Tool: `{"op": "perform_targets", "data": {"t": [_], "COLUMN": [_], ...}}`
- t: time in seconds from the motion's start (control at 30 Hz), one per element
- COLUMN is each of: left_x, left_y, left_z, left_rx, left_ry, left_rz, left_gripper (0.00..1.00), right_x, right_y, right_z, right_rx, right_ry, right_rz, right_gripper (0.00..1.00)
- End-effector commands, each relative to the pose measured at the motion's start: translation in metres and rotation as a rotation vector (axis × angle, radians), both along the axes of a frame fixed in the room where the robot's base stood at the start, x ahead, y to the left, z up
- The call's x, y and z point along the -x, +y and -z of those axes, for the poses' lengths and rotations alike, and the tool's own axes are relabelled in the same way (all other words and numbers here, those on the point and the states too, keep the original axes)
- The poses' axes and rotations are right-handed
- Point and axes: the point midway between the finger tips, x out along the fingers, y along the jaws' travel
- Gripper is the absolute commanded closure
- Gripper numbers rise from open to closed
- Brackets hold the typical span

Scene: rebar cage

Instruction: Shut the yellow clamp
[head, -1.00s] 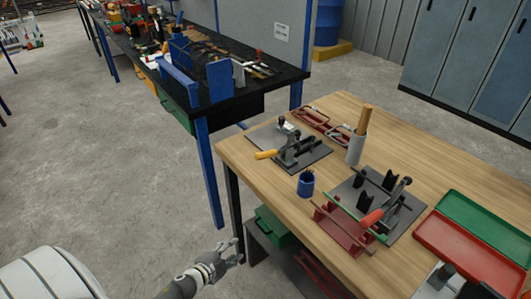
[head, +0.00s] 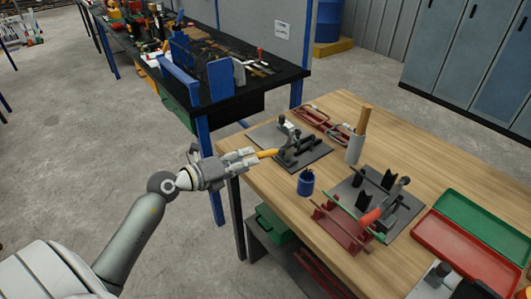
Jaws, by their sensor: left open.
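The yellow clamp (head: 288,153) is a dark metal toggle clamp on a grey plate (head: 316,157) at the table's left back part. Its yellow handle (head: 268,153) points left, low and nearly level, toward the table's left edge. My left gripper (head: 249,157) is open at the outer end of this handle, its fingers pointing right. The fingertips reach the handle's end, but I cannot tell whether they touch it.
A blue cup (head: 306,183) stands in front of the clamp, and a white holder (head: 355,149) with wooden sticks stands to its right. A red-handled clamp (head: 372,216), a red rack (head: 342,230) and red and green trays (head: 468,250) lie farther right.

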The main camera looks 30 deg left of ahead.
Motion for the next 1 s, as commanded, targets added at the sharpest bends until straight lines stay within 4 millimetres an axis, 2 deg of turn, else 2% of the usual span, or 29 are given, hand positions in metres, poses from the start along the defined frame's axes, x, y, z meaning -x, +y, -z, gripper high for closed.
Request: {"op": "perform_targets", "data": {"t": [0.3,0.5,0.93,1.0], "left_x": [-0.050,-0.069,-0.076,-0.076], "left_y": [-0.018,-0.025,-0.028,-0.027], "left_z": [0.010,0.016,0.019,0.019], "left_rx": [0.004,0.004,0.001,0.002], "left_ry": [-0.002,-0.002,0.000,0.001], "left_rz": [-0.001,-0.001,0.000,0.000], "left_gripper": [0.59,0.59,0.59,0.68], "right_x": [0.000,0.000,0.000,0.000], "right_y": [0.000,0.000,0.000,0.000], "right_z": [-0.007,-0.008,-0.008,-0.008], "right_rx": [0.000,0.000,0.000,0.000], "right_ry": [0.000,0.000,0.000,0.000], "right_rz": [0.000,0.000,0.000,0.000], "right_gripper": [0.60,0.60,0.60,0.60]}}
